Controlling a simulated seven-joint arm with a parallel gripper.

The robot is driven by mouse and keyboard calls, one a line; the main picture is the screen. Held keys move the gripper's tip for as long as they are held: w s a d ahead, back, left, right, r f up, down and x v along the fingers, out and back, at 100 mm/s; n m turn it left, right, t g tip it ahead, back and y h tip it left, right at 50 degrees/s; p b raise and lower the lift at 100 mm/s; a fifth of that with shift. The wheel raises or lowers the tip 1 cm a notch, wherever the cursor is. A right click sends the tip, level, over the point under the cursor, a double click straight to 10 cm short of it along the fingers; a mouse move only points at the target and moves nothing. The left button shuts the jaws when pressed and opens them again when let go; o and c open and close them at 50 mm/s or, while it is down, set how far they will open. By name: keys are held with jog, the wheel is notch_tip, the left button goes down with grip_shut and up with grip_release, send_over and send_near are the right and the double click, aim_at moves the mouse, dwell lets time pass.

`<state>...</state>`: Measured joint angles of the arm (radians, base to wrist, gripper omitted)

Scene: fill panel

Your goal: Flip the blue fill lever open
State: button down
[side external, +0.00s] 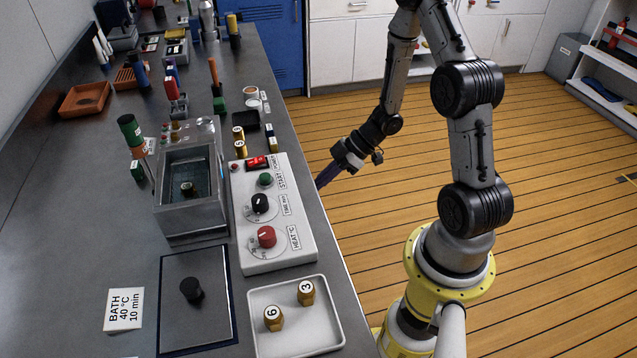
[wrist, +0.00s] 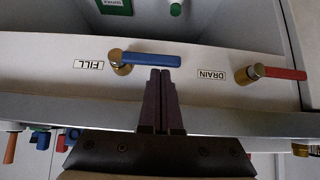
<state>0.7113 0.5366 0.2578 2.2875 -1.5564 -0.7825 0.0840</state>
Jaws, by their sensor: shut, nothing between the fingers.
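The blue fill lever (wrist: 152,60) lies sideways in the wrist view, with its brass pivot at the left end beside a FILL label (wrist: 88,64) that appears upside down. My gripper (wrist: 161,72) has its two dark fingers pressed together with nothing between them. The fingertips are right at the lower edge of the lever's middle in the picture; I cannot tell whether they touch it. In the side external view my gripper (side external: 320,185) is at the bench's right edge, and the lever is hidden there.
A red drain lever (wrist: 285,73) with a DRAIN label (wrist: 212,75) is to the right on the same pale panel (wrist: 215,55). On the bench are a control box (side external: 290,245), a metal bath (side external: 190,220) and a white tray (side external: 327,325). The floor beside the bench is clear.

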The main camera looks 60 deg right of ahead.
jog(key=shift+s+a+f+n+t+h, duration=0.15)
jog(key=shift+f+n+t+h, duration=0.15)
jog(key=shift+f+h, duration=0.1)
dwell(0.7)
notch_tip(320, 180, down, 9)
jog(key=w+d+n+t+h, duration=0.1)
jog(key=d+n+t+h, duration=0.1)
jog(key=n+t+h, duration=0.2)
jog(key=shift+w+t, duration=0.4)
jog(key=shift+t, duration=0.6)
jog(key=shift+w, duration=0.1)
dwell(0.4)
dwell(0.3)
jog(key=v, duration=0.7)
jog(key=shift+s, duration=0.3)
